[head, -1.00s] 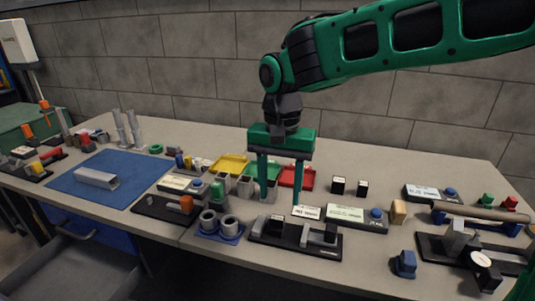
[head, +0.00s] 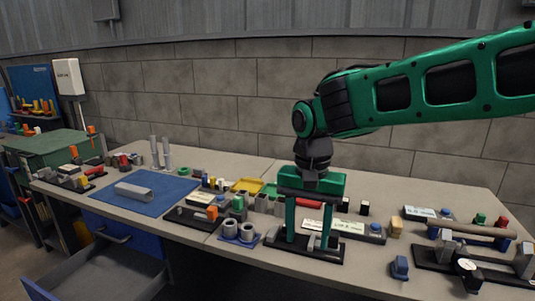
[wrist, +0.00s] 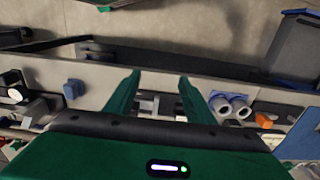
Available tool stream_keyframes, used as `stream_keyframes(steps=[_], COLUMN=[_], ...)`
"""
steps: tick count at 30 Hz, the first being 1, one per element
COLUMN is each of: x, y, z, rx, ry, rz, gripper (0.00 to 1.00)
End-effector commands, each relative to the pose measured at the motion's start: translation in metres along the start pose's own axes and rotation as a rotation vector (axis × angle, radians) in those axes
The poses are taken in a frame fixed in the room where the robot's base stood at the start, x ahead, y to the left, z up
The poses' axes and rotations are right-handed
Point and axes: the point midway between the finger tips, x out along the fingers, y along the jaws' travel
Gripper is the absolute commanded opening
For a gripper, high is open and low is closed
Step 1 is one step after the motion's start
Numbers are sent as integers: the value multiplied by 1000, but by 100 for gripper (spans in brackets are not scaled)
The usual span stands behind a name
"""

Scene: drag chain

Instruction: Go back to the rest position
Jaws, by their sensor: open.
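My green gripper (head: 308,244) hangs with its fingers pointing down above the front middle of the bench, over a black base with grey blocks (head: 302,247). In the wrist view its two fingers (wrist: 160,85) are spread apart with nothing held between them. The grey blocks on the black base (wrist: 157,103) show beyond and between the fingers there. I cannot tell exactly how high the fingertips are above the base.
The bench (head: 352,268) carries several fixtures. Two grey rings (head: 238,230) stand left of my gripper, and a blue block (head: 400,267) lies to the right. A blue mat (head: 145,202) holds a grey channel (head: 136,192). An open drawer (head: 95,275) juts out at the front left.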

Motion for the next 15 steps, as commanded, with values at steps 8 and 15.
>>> stream_keyframes(steps=[8, 15], x=[2, 10], y=[75, 174], z=[-21, -25], rx=[46, 97], ry=[10, 14], rz=[12, 22], gripper=[49, 49])
